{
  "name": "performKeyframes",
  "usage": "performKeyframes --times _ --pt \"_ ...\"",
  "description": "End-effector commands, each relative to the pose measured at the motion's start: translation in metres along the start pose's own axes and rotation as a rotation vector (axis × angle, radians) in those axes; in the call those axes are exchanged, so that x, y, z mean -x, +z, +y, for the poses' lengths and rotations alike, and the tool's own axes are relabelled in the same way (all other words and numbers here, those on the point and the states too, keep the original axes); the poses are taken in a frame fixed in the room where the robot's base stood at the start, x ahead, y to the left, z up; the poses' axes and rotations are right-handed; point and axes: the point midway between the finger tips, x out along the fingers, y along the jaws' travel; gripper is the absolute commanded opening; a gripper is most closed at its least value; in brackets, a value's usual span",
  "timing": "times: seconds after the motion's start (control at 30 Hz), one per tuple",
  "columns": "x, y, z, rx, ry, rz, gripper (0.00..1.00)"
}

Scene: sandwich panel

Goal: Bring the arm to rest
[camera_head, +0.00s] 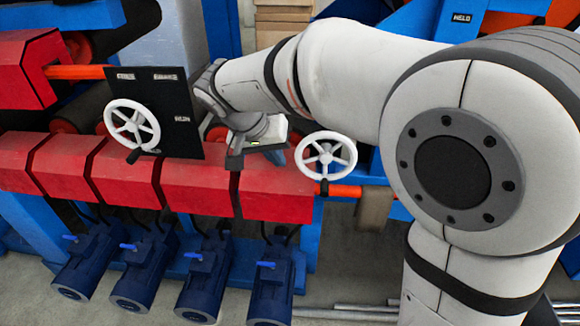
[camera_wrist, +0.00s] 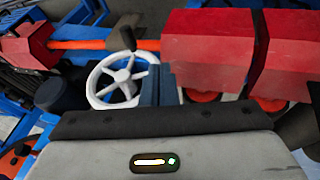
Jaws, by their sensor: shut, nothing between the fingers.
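My gripper (camera_head: 277,157) is in the middle of the head view, at the end of my bent arm, in front of the red machine housings. It is shut and empty. Its blue-grey fingers are together in the wrist view (camera_wrist: 161,85), above the dark edge of the gripper body. A white handwheel (camera_head: 326,157) with a dark knob is just right of the gripper in the head view. It also shows in the wrist view (camera_wrist: 97,77), partly hidden behind the fingers. I cannot tell how far the fingers are from it.
A black panel (camera_head: 181,137) with labels, including RUN, carries a second white handwheel (camera_head: 131,126) left of my gripper. Red housings (camera_head: 202,185) run across the machine, with several blue motors (camera_head: 204,285) below. An orange bar (camera_head: 345,190) extends right. A HELD sign (camera_head: 462,17) is at top right.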

Motion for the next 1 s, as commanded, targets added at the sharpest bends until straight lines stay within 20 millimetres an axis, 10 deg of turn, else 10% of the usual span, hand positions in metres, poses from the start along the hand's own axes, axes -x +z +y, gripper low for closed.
performKeyframes --times 0.27,0.47,0.7,1.0 --pt "0.008 0.0 0.003 -0.001 -0.001 -0.004 0.0" --pt "-0.015 0.023 0.08 0.023 -0.07 -0.095 0.0" --pt "-0.047 0.098 0.175 0.051 -0.236 -0.154 0.0" --pt "-0.066 0.156 0.21 0.056 -0.335 -0.113 0.0"
